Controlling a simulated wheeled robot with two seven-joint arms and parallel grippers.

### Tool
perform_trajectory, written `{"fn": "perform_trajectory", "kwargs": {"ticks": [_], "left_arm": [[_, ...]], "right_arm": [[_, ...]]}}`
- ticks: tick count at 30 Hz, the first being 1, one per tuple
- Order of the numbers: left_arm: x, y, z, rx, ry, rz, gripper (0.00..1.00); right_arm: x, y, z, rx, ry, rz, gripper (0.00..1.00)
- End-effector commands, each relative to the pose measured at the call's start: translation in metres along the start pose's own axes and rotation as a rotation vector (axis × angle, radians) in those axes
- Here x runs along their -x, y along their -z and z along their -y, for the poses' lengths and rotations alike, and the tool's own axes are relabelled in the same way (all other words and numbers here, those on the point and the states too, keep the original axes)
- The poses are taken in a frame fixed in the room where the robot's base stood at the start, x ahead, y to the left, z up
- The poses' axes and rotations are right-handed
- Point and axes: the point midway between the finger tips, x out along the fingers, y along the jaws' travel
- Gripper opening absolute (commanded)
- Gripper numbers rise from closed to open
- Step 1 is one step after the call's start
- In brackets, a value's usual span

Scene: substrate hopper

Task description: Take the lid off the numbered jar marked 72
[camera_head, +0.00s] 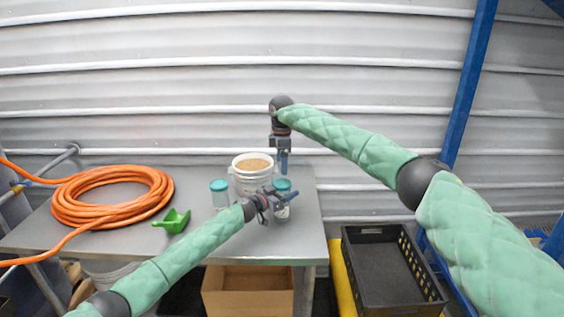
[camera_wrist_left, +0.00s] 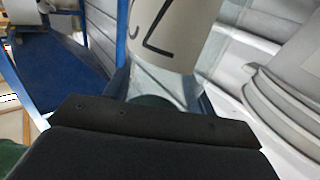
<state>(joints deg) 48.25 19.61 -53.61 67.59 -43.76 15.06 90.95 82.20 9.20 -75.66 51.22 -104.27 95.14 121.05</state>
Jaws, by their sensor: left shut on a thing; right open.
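A jar with a teal lid (camera_head: 283,185) stands at the right of the steel table. My left gripper (camera_head: 284,201) is shut on this jar's body, below the lid. In the left wrist view the jar's pale label (camera_wrist_left: 178,35) carries dark strokes, cut off by the frame, so I cannot read the whole number. A second jar (camera_head: 220,197) with a teal lid stands to the left, apart from my grippers; its marking is too small to read. My right gripper (camera_head: 283,162) is open, pointing down above the held jar's lid, and looks empty.
A white bucket (camera_head: 243,181) of tan grain stands behind and between the jars. A green scoop (camera_head: 172,221) and a coiled orange hose (camera_head: 78,212) lie to the left. A black crate (camera_head: 390,309) is right of the table. The table front has bare room.

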Motion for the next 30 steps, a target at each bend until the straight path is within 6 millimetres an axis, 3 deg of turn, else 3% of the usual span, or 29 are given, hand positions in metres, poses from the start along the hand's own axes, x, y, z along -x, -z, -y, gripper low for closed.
{"fn": "perform_trajectory", "kwargs": {"ticks": [6, 14, 30], "left_arm": [[0.0, 0.001, 0.0, 0.0, 0.0, -0.001, 0.0], [0.0, 0.001, 0.0, 0.0, 0.0, -0.001, 0.0], [0.0, 0.001, 0.0, 0.0, 0.0, -0.001, 0.0]], "right_arm": [[0.0, -0.001, 0.001, -0.139, 0.005, 0.003, 0.8], [-0.009, -0.001, 0.001, -0.165, 0.005, 0.003, 0.8], [-0.074, 0.0, 0.001, -0.163, 0.005, 0.002, 0.8]]}}
